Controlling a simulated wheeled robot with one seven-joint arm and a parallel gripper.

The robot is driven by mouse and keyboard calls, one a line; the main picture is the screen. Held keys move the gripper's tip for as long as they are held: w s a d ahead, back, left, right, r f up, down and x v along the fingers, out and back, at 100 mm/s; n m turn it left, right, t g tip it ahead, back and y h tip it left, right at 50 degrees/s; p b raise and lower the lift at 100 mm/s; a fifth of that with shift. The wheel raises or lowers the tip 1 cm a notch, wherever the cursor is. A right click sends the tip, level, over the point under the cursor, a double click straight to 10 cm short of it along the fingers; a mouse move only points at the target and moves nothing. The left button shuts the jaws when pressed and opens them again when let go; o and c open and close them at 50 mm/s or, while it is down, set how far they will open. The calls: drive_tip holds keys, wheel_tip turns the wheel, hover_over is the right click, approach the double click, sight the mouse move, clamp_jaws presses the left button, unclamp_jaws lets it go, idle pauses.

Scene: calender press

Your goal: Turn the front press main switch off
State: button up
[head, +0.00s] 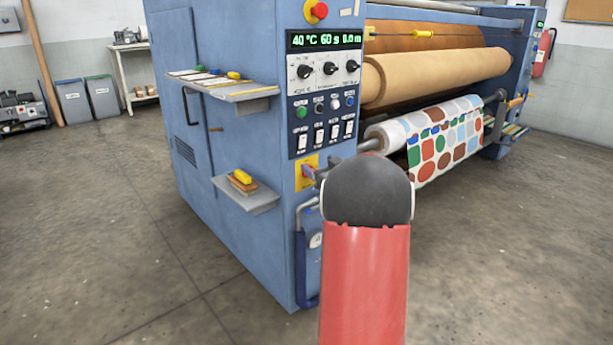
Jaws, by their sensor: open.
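The main switch (307,171) is a reddish handle on a yellow plate, low on the blue front column of the press, below the rocker switches. My arm, red with a dark rounded joint, reaches forward from the bottom of the head view and covers the area right of the switch. My gripper (318,177) is mostly hidden behind that joint; only small grey parts show close beside the switch handle. It is open. I cannot tell whether it touches the handle or surrounds it. The handle's exact angle is too small to read.
Above the switch are a lit display (325,40), knobs, buttons and a red emergency stop (319,10). A lower shelf (247,196) with a brush and an upper shelf (220,85) jut out left. A patterned roll (440,135) lies right.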

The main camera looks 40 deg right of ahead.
drive_tip(key=s+d+f+n+y, duration=0.1)
drive_tip(key=s+d+f+y, duration=0.15)
drive_tip(key=f, duration=0.35)
drive_tip(key=w, duration=0.8)
drive_tip(key=shift+w+t+y, duration=0.3)
drive_tip(key=shift+y, duration=0.15)
drive_tip(key=shift+d, duration=0.1)
drive_tip(key=c, duration=1)
drive_tip(key=shift+n, duration=0.3)
